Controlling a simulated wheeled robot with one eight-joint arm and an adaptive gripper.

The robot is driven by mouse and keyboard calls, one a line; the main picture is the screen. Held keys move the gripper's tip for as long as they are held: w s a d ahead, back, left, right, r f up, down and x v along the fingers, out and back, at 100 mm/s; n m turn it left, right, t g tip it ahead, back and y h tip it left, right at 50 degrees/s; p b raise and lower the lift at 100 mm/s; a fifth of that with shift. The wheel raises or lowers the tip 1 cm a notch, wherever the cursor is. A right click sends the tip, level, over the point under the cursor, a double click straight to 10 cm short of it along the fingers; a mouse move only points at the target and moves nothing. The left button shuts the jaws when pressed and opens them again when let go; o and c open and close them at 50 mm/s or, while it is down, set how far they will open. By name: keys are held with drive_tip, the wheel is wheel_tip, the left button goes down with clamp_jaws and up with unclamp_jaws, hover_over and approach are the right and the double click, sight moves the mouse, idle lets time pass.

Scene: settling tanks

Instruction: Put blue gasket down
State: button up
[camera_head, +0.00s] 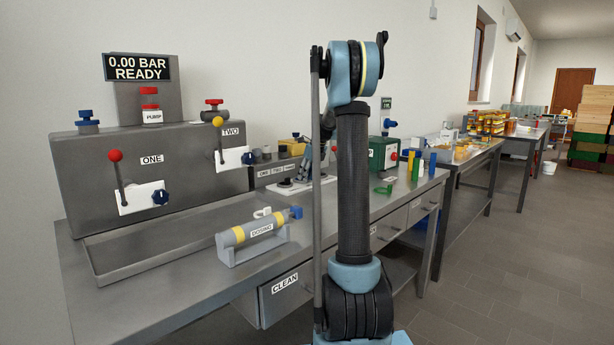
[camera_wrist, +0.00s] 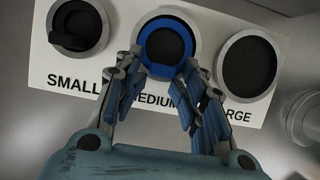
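In the wrist view a blue gasket (camera_wrist: 166,75) is a ring between the fingertips of my gripper (camera_wrist: 163,60). The fingertips meet its left and right edges, so my gripper looks shut on it. The ring is over the middle round place, marked MEDIUM, of a white labelled plate (camera_wrist: 104,22). It sits slightly low against that place's grey rim; whether it rests in it or hangs just above I cannot tell. In the head view my gripper is down at the small labelled plate on the bench, partly hidden by my arm, and the gasket is not discernible there.
In the wrist view the SMALL place (camera_wrist: 77,32) holds a black piece and the LARGE place (camera_wrist: 248,66) looks empty. In the head view a grey dosing cylinder (camera_head: 258,232), a shallow tray (camera_head: 150,262) and a green box (camera_head: 384,153) stand around the bench.

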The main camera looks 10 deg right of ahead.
drive_tip(key=shift+w+f, duration=0.25)
drive_tip(key=shift+f, duration=0.15)
drive_tip(key=shift+r, duration=0.2)
idle(0.4)
drive_tip(key=shift+r, duration=0.45)
drive_tip(key=v, duration=1.2)
drive_tip(key=shift+r, duration=0.15)
